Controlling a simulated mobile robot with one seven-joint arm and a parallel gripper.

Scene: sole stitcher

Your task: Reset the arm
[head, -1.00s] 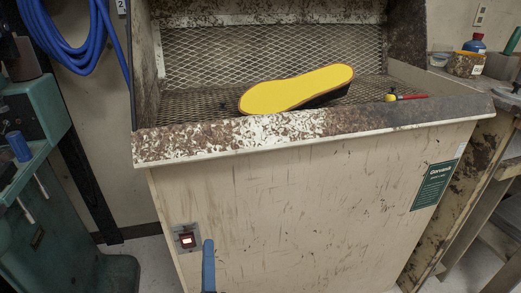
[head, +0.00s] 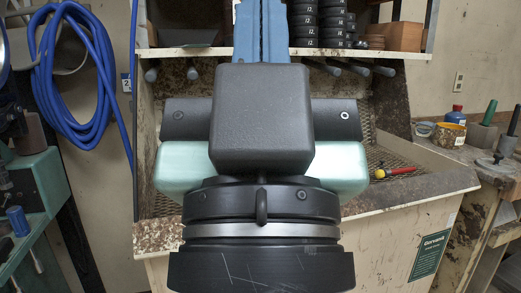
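My gripper (head: 262,25) fills the middle of the head view, large and close, seen from behind. Its black and pale green body stands in front of the cabinet. Its two blue fingers point upward, side by side with only a thin line between them. They look shut, with nothing visible between the parts in view. The fingertips reach the top edge of the picture. Whatever lies on the mesh tray directly behind the gripper is hidden, and the yellow sole is not visible.
The cabinet (head: 405,258) has a mesh tray holding a red-handled tool (head: 398,171). A shelf (head: 400,55) above bears black discs (head: 338,22) and a brown box (head: 400,37). A blue hose (head: 75,75) hangs at left. The bench at right holds a blue bottle (head: 456,115).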

